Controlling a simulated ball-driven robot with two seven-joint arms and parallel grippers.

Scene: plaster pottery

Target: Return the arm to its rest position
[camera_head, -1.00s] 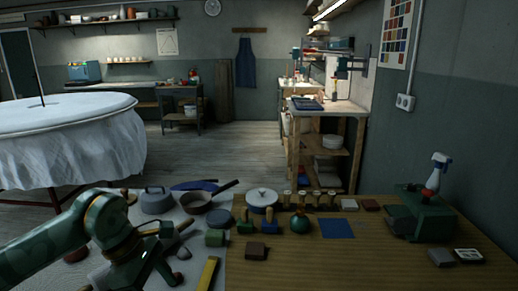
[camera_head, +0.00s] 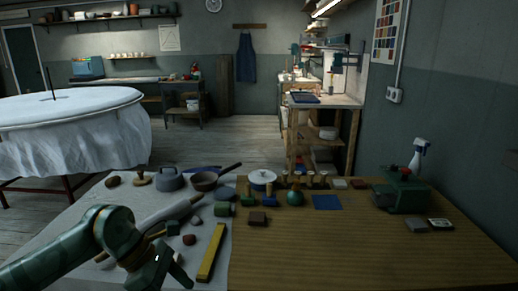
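My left arm comes in from the lower left, with its green links bent at an orange-brown joint. My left gripper (camera_head: 172,266) hangs over the front of the white cloth (camera_head: 212,240) on the table, left of a yellow bar (camera_head: 211,252). Its fingers look spread, and nothing shows between them. My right gripper is out of view.
A green machine (camera_head: 403,192) and spray bottle (camera_head: 419,157) stand at right. The wooden table's front right (camera_head: 370,255) is clear.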

